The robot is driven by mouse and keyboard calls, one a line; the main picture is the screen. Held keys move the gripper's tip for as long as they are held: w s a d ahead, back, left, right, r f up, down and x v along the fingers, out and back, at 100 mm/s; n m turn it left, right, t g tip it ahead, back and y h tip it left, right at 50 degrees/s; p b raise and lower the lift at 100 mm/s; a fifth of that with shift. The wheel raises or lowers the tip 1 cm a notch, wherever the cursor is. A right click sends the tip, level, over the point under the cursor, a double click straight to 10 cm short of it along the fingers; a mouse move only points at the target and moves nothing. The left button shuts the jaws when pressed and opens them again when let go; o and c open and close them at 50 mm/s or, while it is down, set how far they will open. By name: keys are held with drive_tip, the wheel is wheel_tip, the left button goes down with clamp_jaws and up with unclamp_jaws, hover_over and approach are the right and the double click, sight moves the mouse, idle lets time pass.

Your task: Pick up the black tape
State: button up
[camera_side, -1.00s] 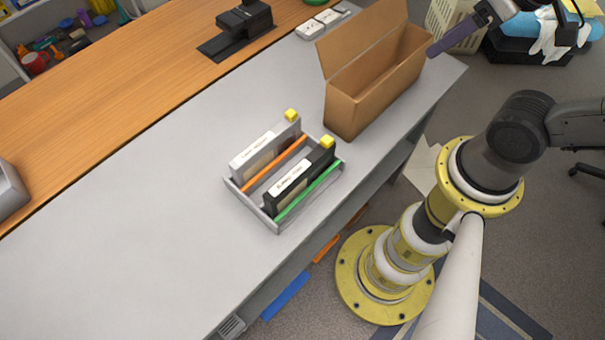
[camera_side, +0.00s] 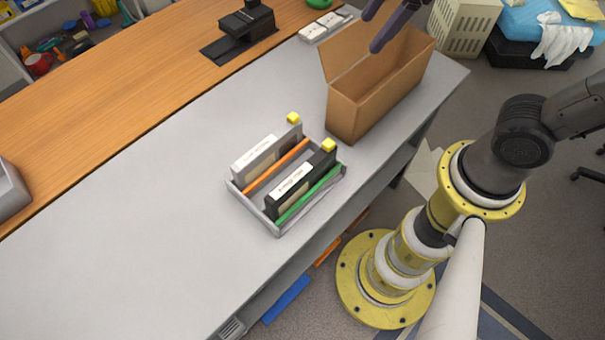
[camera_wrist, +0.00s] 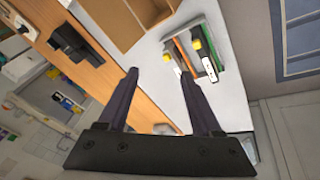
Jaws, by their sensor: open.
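The black tape (camera_side: 309,181) stands on edge in a light grey tray (camera_side: 235,190), with a white label on its side and a yellow tab at its far top corner. A grey tape (camera_side: 268,155) with a white label and yellow tab stands beside it, to the left. An orange strip lies between them and a green strip to the right of the black tape. My gripper (camera_side: 385,22) is open and empty, high above the cardboard box, partly cut off at the top edge. In the wrist view its two fingers (camera_wrist: 160,75) are spread, with the tray beyond and to the right.
An open cardboard box (camera_side: 345,112) stands on the grey table behind the tray. A black device (camera_side: 240,28) sits on the wooden counter, with small white boxes (camera_side: 322,26) near it. The grey table left of the tray is clear.

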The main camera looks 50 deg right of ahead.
drive_tip(key=w+a+f+n+g, duration=0.3)
drive_tip(key=a+f+n, duration=0.4)
drive_tip(key=a, duration=0.4)
drive_tip(key=g+h, duration=0.1)
hover_over(302, 171)
wheel_tip(302, 171, down, 6)
wheel_tip(302, 171, down, 14)
drive_tip(key=shift+r, duration=0.2)
drive_tip(key=shift+c, duration=0.3)
clamp_jaws()
